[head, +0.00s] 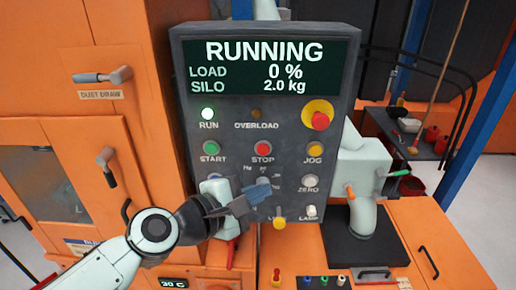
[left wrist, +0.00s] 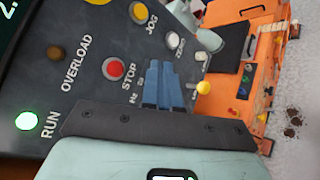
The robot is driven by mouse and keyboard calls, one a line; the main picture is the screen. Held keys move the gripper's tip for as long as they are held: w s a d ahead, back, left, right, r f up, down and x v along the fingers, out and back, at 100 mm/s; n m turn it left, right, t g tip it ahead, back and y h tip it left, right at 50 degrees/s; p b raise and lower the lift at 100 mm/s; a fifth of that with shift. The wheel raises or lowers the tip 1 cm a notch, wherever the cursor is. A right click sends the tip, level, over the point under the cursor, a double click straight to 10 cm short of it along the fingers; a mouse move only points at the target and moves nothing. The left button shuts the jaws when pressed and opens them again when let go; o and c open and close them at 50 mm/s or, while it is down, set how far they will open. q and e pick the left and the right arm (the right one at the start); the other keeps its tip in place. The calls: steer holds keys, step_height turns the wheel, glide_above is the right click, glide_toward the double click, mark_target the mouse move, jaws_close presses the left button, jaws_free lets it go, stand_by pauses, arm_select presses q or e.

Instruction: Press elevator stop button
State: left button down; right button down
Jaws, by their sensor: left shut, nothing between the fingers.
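The red STOP button (head: 263,148) sits in the middle of the grey control panel (head: 227,130), and it also shows in the left wrist view (left wrist: 113,68). The panel's screen (head: 265,66) reads RUNNING, LOAD 0 %, SILO 2.0 kg. My left gripper (head: 268,187) is shut and empty, in front of the panel below the STOP button. In the left wrist view its blue fingers (left wrist: 163,92) lie beside the STOP button, with the button uncovered. I cannot tell whether the fingers touch the panel. My right gripper is not in view.
The green START button (head: 211,148), lit RUN lamp (head: 208,114), yellow JOG button (head: 315,149) and red emergency knob (head: 320,121) are near STOP. The white ZERO button (head: 310,181) is right of the gripper. Orange cabinets (head: 70,120) stand left.

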mark_target(263, 149)
arm_select(q)
steer(key=shift+s+r, duration=0.35)
steer(key=shift+r, duration=0.35)
steer(key=shift+w+p, duration=0.8)
steer(key=shift+w, duration=3.7)
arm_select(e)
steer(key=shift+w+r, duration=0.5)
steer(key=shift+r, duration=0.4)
arm_select(q)
steer(key=shift+w, duration=0.1)
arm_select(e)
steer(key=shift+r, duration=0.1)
arm_select(q)
steer(key=shift+w, duration=0.3)
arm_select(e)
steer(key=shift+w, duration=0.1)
